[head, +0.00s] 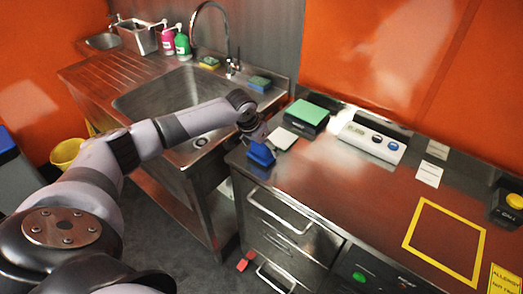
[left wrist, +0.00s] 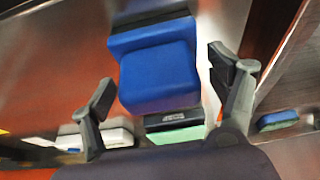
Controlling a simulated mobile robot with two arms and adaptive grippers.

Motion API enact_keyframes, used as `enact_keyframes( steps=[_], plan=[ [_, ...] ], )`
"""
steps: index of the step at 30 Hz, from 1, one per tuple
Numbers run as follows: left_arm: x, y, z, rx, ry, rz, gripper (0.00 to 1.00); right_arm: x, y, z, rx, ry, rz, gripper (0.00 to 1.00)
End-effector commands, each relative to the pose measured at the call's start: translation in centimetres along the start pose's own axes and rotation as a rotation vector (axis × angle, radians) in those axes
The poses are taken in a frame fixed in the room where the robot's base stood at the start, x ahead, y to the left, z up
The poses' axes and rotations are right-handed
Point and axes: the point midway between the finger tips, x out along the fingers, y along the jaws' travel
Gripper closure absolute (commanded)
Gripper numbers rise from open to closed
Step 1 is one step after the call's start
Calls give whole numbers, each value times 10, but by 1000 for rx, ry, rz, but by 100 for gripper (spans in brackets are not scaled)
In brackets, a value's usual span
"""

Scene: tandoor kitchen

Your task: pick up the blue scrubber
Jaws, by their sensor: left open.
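A blue block-shaped scrubber (head: 262,154) stands at the left corner of the steel counter, just beyond the end of my left arm. In the left wrist view the blue scrubber (left wrist: 158,70) is large and lies between the two fingers, with a gap visible on each side. My left gripper (head: 259,138) is open; its spread fingers also show in the left wrist view (left wrist: 163,84). It is not closed on the scrubber. In the head view the gripper partly hides the scrubber's top. My right gripper is not in view.
A green-topped black box (head: 307,112) and a white device with a display (head: 372,142) stand behind on the counter (head: 335,185). A blue-and-green sponge (head: 259,83) lies on the rim of the sink (head: 165,100). The counter's middle is largely clear.

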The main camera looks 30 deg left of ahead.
Motion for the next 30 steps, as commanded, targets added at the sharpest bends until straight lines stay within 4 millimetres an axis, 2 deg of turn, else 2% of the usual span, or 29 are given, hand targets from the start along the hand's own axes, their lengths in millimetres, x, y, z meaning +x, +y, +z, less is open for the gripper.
enact_keyframes(
  steps=[5, 27, 30],
  plan=[
    [0, 0, 0, 1, 0, 0, 20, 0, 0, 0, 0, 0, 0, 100],
    [0, 0, 0, 0, 0, 0, 69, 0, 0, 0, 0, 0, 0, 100],
    [-1, 0, -1, 0, 1, 0, 73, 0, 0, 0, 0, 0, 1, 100]
  ],
)
